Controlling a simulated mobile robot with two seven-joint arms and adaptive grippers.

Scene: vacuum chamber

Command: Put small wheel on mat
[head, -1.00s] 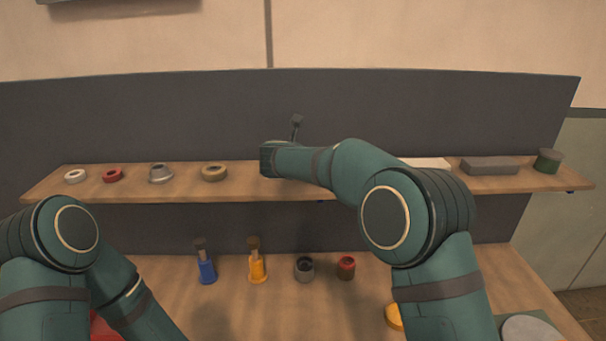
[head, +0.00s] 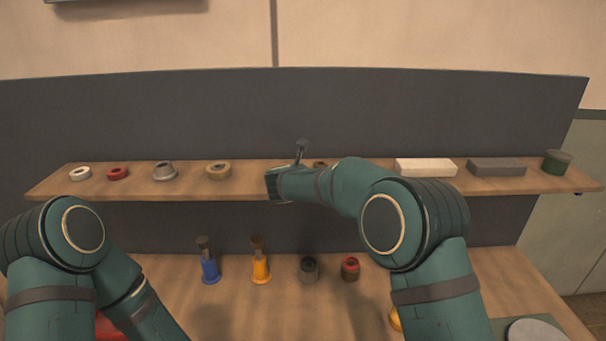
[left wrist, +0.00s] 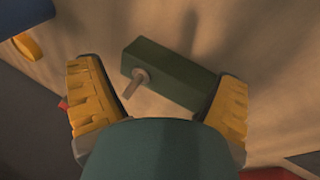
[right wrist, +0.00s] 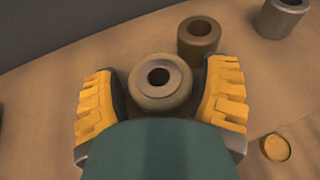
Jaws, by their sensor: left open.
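A tan round wheel-like piece (right wrist: 160,84) with a dark centre hole stands on the shelf, between the fingers of my right gripper (right wrist: 165,100). The fingers are open on both sides of it, with a narrow gap visible at the left; contact at the right is unclear. My left gripper (left wrist: 158,95) is open and empty above a dark green block (left wrist: 170,70) with a peg.
On the shelf (head: 110,189) are a white ring (head: 80,174), a red ring (head: 118,173), a grey flanged piece (head: 165,172), a tan ring (head: 219,171) and a white block (head: 426,167). Brushes and small cups stand on the table below. A brown cylinder (right wrist: 199,36) is close beside my right fingers.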

